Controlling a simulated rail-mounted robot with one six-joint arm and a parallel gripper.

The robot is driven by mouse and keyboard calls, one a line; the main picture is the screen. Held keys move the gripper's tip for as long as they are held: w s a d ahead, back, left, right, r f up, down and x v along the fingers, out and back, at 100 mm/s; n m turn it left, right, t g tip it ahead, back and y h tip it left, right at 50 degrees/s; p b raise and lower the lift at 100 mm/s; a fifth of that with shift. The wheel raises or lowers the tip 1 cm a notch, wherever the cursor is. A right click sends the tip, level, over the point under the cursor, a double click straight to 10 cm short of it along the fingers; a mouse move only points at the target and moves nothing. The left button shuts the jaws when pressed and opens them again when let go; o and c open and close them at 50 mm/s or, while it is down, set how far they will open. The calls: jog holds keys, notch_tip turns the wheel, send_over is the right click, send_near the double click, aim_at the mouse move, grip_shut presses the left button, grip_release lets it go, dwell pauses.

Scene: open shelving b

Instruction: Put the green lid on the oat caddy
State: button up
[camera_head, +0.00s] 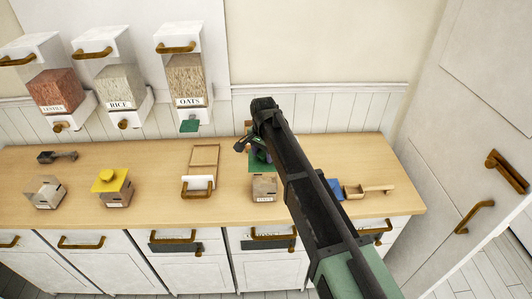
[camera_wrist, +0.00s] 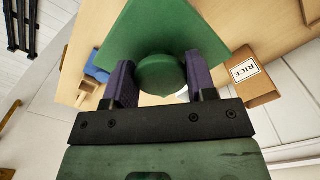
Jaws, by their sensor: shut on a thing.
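My gripper (camera_head: 250,143) is shut on the round knob of the square green lid (camera_head: 259,162). In the wrist view the lid (camera_wrist: 150,30) shows large, its knob between the purple finger pads of my gripper (camera_wrist: 160,80). In the head view the lid is above the back of the counter, behind a brown caddy (camera_head: 264,188). I cannot read which caddy is for oats.
Wall dispensers hold lentils (camera_head: 56,90), rice (camera_head: 121,86) and oats (camera_head: 186,80). A wooden rack (camera_head: 204,156) stands mid-counter. A dark scoop-like tool (camera_head: 57,156) lies at back left. A blue item (camera_head: 335,189) and a wooden scoop (camera_head: 368,190) lie right of my arm.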

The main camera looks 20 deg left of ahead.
aim_at(264, 167)
jog(key=shift+a, duration=0.15)
notch_tip(264, 167, down, 6)
jog(key=b, duration=0.5)
jog(key=shift+r+b, duration=0.15)
jog(key=shift+b, duration=0.2)
dwell(0.7)
jog(key=shift+f+b, duration=0.35)
jog(key=shift+f, duration=0.25)
dwell(0.5)
jog(key=o, duration=1)
jog(key=shift+r, duration=0.1)
